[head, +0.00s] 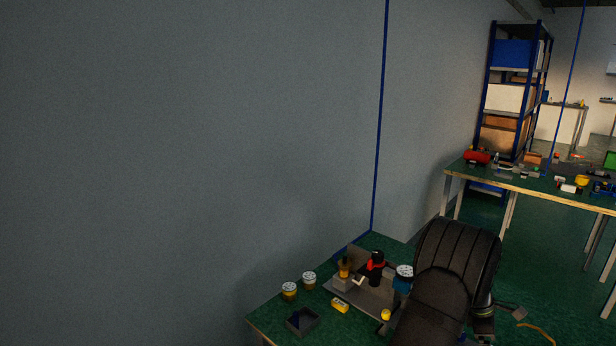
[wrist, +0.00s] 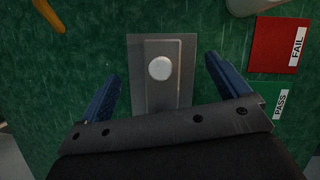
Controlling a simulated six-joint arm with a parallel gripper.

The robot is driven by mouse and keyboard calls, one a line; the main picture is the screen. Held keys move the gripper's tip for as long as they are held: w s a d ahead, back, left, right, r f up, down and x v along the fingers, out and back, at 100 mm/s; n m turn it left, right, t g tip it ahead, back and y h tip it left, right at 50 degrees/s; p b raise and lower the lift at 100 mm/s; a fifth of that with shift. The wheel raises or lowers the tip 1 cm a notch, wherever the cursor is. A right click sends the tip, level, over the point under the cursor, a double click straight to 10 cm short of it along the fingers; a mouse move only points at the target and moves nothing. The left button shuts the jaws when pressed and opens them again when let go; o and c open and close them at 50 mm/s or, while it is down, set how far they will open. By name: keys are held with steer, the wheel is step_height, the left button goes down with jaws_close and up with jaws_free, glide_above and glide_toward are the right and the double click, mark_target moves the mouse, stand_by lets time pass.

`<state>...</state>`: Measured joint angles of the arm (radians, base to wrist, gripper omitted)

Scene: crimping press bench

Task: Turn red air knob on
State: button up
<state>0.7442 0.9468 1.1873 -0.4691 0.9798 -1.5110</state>
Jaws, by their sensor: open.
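A small red part on a black upright fitting (head: 377,266) stands on the near bench in the head view. It may be the red air knob, but it is too small to be sure. No red knob shows in the wrist view. My gripper (wrist: 162,70) is open and empty in the wrist view, with its blue fingers apart on either side of a grey metal plate. A round white button (wrist: 160,68) sits on that plate, between the fingers. In the head view my dark arm covers the right part of the near bench and hides the gripper.
A red FAIL area (wrist: 278,44) and a green PASS label (wrist: 281,101) lie right of the gripper. Two gauge-like pieces (head: 289,290), a dark tray (head: 303,321) and a yellow block (head: 340,305) are on the near bench. A wall stands behind; another bench (head: 540,188) is at right.

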steer(key=c, duration=0.7)
steer(key=w+a+r+m+t+h, duration=0.15)
steer(key=w+r+m+t, duration=0.25)
steer(key=r, duration=0.4)
steer(key=w+a+r+m+t+h, duration=0.1)
steer(key=w+a+r+m+t, duration=0.3)
steer(key=r, duration=0.4)
steer(key=w+a+r+m+t+h, duration=0.25)
steer(key=w+r+t, duration=0.2)
steer(key=r, duration=0.35)
steer(key=a+f+m+h, duration=0.2)
steer(key=a+f+m, duration=0.6)
steer(key=a+f, duration=0.15)
steer(key=s+a+f+m+g+h, duration=0.1)
steer(key=s+a+f+m+h, duration=0.4)
steer(key=s+a, duration=0.35)
steer(key=x, duration=1.7)
steer(key=shift+d+f, duration=0.15)
steer(key=shift+d, duration=0.05)
steer(key=shift+c, duration=0.2)
steer(key=c, duration=0.9)
